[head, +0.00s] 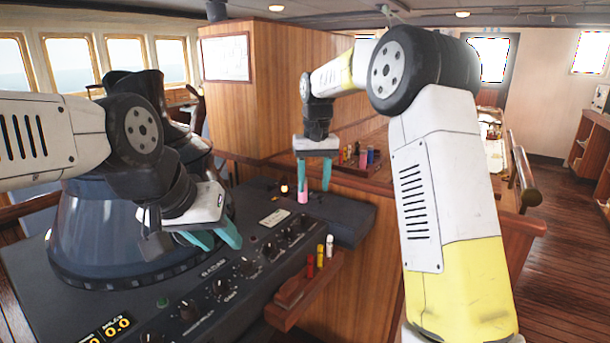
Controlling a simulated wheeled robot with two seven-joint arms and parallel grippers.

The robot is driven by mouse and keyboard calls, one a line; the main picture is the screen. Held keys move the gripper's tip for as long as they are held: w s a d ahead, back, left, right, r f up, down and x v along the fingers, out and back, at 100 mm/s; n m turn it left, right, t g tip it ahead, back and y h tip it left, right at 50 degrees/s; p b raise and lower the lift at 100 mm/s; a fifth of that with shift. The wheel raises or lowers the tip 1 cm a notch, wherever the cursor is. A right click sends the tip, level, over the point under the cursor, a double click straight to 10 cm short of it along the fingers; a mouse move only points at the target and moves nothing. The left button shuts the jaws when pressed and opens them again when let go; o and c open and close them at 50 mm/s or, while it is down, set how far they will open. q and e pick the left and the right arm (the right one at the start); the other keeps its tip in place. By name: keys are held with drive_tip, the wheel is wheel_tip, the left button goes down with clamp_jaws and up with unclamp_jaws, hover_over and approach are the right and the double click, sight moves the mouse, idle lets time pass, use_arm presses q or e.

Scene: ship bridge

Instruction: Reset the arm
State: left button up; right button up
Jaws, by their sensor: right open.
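My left gripper (226,246), with teal fingers, hangs over the console at the left of the head view. Its two fingertips stand apart with nothing visible between them. My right gripper (314,189) points down above the back right part of the console. Its teal fingers are apart. A small pink cylinder (303,196) stands on the console at its left fingertip; I cannot tell whether they touch. Both arms are bent, and the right arm's large white and yellow link covers much of the right middle of the view.
The dark console (345,212) carries knobs and a large round pedestal (75,240). A small wooden rack (300,285) holds red, yellow and white pieces at its front. Another rack (362,168) with coloured cylinders sits behind. Wooden floor (555,240) is clear at the right.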

drive_tip(key=s+d+r+t, duration=0.1)
drive_tip(key=s+d+r, duration=0.2)
drive_tip(key=s, duration=0.2)
drive_tip(key=s+d+r+t+y, duration=0.1)
drive_tip(key=s+d+r, duration=0.15)
drive_tip(key=s, duration=0.25)
drive_tip(key=s+d+r+t, duration=0.1)
drive_tip(key=s+d+r, duration=0.15)
drive_tip(key=s, duration=0.25)
drive_tip(key=s+d+f+t, duration=0.1)
drive_tip(key=s+d+f, duration=0.1)
drive_tip(key=s, duration=0.6)
drive_tip(key=s+d+f+m+t, duration=0.1)
drive_tip(key=s+d+f, duration=0.1)
drive_tip(key=s, duration=0.6)
drive_tip(key=shift+f+m+t+y, duration=0.3)
drive_tip(key=shift+t+y, duration=0.1)
